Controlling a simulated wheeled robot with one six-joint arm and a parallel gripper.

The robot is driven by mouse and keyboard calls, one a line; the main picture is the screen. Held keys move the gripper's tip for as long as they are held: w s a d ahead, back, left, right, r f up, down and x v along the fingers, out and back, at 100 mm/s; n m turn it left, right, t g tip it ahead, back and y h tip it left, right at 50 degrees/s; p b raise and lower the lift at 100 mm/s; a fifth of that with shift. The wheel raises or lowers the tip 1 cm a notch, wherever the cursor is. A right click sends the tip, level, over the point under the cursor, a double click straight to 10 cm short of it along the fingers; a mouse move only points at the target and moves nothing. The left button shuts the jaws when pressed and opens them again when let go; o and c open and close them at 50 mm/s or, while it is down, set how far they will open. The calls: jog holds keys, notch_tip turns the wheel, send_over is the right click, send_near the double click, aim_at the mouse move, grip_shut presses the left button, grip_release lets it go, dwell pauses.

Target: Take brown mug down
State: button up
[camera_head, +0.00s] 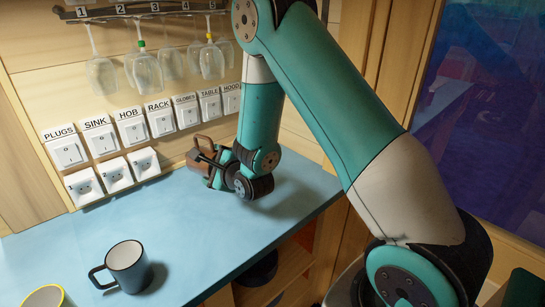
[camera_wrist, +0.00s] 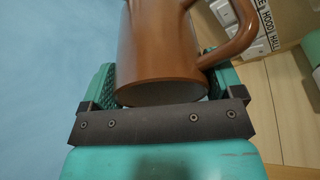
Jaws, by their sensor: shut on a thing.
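The brown mug (camera_wrist: 158,50) fills the upper middle of the wrist view, its handle to the right. My gripper (camera_wrist: 160,88) has its teal fingers on either side of the mug and is shut on it. In the head view the brown mug (camera_head: 197,157) shows partly behind my gripper (camera_head: 212,165), close to the back wall over the blue counter (camera_head: 200,215). Whether the mug touches the counter I cannot tell.
A blue-grey mug (camera_head: 129,268) and a yellow-rimmed mug (camera_head: 46,297) stand on the front left of the counter. Wine glasses (camera_head: 145,70) hang from a numbered rack above. Labelled switches (camera_head: 133,126) and sockets (camera_head: 114,174) line the wall. The counter's middle is clear.

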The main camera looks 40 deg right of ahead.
jog(key=shift+w+d+r+g+p, duration=0.2)
jog(key=shift+d+r+g+p, duration=0.1)
jog(key=shift+d+p, duration=0.15)
jog(key=d+n+g+p, duration=0.1)
jog(key=s+d+n+g+y+p, duration=0.1)
jog(key=g, duration=0.1)
jog(key=shift+d, duration=0.2)
jog(key=s+d+r+n+g+h+p, duration=0.1)
jog(key=s+d+n+g+h+p, duration=0.2)
jog(key=s+n+g, duration=0.6)
jog(key=shift+s+d+r+n+g+h+p, duration=0.3)
jog(key=shift+d+r+n+h+p, duration=0.1)
jog(key=shift+d+n+p, duration=0.8)
